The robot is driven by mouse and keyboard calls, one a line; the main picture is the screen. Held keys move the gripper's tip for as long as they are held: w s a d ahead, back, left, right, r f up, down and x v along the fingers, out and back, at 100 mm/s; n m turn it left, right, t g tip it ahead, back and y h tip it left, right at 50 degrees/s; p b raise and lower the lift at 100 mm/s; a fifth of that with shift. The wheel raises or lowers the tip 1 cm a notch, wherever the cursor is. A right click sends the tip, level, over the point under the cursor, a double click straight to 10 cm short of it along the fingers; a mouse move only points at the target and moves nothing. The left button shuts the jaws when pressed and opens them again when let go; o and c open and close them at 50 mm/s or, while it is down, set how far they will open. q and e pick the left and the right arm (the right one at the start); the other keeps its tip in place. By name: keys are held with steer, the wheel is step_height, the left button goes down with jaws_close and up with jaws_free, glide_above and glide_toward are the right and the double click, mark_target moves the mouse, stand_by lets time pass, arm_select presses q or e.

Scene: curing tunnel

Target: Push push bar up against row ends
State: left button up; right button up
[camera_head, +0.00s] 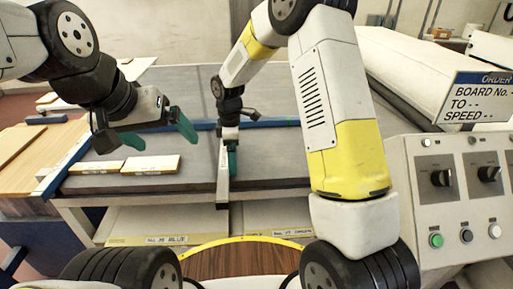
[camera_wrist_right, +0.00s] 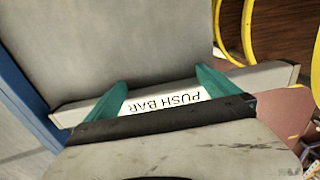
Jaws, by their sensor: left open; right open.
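The push bar (camera_wrist_right: 278,77) is a long grey bar with a white "PUSH BAR" label, lying across the belt in the right wrist view. It shows in the head view as a narrow grey bar (camera_head: 222,178). My right gripper (camera_wrist_right: 163,95) is open, its teal fingers at either end of the label, close to the bar; I cannot tell whether they touch it. In the head view the right gripper (camera_head: 232,158) is at the bar. Two pale boards with yellow edges, one left (camera_head: 97,167) and one right (camera_head: 150,165), lie left of the bar. My left gripper (camera_head: 158,134) is open and empty above them.
The grey belt (camera_head: 190,180) has a blue rail (camera_head: 270,123) along its far side. A wooden table (camera_head: 25,160) stands at the left. A control panel (camera_head: 455,185) with knobs and buttons stands at the right. Labelled shelves (camera_head: 165,222) are below the belt.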

mark_target(220, 157)
steer(key=shift+a, duration=1.85)
steer(key=shift+a, duration=0.3)
steer(key=shift+a, duration=5.75)
steer(key=shift+d, duration=1.05)
steer(key=shift+r, duration=0.1)
step_height(220, 157, up, 9)
